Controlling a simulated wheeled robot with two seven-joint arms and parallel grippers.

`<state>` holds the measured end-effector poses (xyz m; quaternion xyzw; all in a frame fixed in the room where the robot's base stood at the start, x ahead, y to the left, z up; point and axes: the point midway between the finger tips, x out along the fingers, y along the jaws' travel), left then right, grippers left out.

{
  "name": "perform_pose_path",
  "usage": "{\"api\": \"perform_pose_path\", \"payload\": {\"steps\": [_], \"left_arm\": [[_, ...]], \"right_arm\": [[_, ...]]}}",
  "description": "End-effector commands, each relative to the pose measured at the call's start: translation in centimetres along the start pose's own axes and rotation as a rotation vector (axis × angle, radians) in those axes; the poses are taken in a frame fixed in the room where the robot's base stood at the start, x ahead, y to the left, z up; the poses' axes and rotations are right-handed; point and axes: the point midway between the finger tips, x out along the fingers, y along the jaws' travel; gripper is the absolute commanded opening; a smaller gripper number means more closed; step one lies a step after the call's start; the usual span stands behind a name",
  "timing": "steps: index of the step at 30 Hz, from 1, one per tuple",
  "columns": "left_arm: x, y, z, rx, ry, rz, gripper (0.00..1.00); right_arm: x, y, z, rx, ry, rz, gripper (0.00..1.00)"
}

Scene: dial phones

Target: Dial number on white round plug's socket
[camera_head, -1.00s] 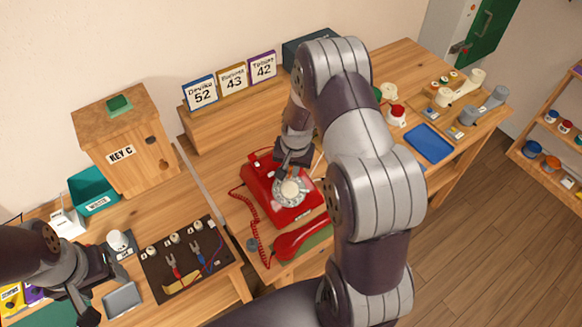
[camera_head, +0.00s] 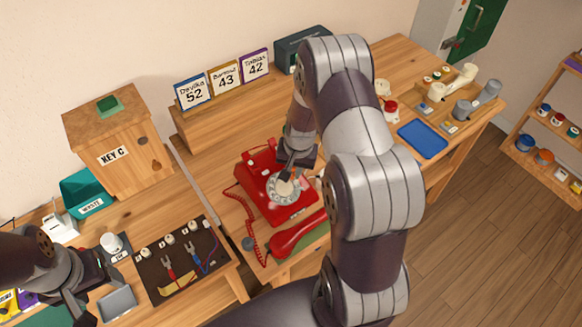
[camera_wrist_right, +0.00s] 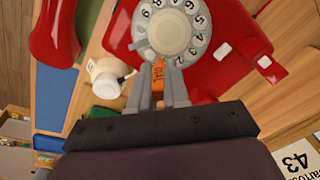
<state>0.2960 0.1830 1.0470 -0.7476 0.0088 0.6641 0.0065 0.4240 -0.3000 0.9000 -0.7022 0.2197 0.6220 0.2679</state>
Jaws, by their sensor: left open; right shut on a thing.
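A red dial phone (camera_head: 262,163) with a white rotary dial (camera_head: 285,189) stands on the middle table; its red handset (camera_head: 300,233) lies off in front. My right gripper (camera_wrist_right: 158,90) is shut on a slim orange piece marked "DIAL" (camera_wrist_right: 158,73). Its tip is at the edge of the dial (camera_wrist_right: 170,33) in the right wrist view; I cannot tell whether it is in a finger hole. My left gripper (camera_head: 82,299) is open and empty at the lower left. A dark board (camera_head: 165,275) carries white round pieces, a red plug (camera_head: 168,268) and a blue plug (camera_head: 194,252).
Cards reading Devika 52 (camera_head: 191,92), a partly unclear name with 43 (camera_head: 225,79) and Tobias 42 (camera_head: 255,66) stand behind the phone. A blue tray (camera_head: 422,138) lies right.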

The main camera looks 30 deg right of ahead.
Motion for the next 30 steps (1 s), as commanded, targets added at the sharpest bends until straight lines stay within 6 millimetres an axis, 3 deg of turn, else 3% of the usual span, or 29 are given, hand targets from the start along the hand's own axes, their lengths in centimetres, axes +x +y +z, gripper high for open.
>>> {"api": "perform_pose_path", "payload": {"steps": [30], "left_arm": [[0.8,0.0,0.1,0.0,0.0,0.0,0.64]], "right_arm": [[0.6,1.4,1.3,0.0,-0.001,0.0,0.0]]}}
